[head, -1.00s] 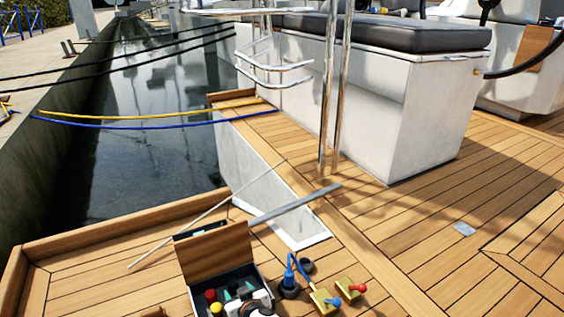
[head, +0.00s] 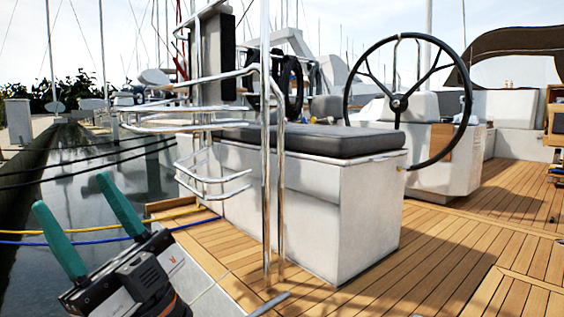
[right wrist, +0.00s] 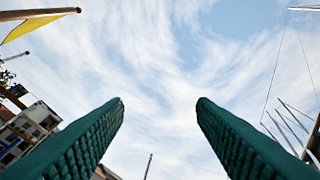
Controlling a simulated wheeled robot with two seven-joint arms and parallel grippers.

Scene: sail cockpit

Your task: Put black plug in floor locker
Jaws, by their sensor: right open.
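My right gripper (head: 70,191) is raised at the lower left of the head view, its two teal fingers pointing up and apart. It is open and empty. In the right wrist view the gripper (right wrist: 160,100) has its fingers well apart, with only sky between them. The black plug cannot be made out in either current view. The floor locker is not in view now. My left gripper is not in view.
A white bench with a dark cushion (head: 310,139) stands in mid-view, behind steel rails (head: 266,170). A steering wheel (head: 398,103) stands behind it. Teak deck (head: 430,260) is open at right. Water (head: 95,185) lies at left, with blue and yellow lines crossing.

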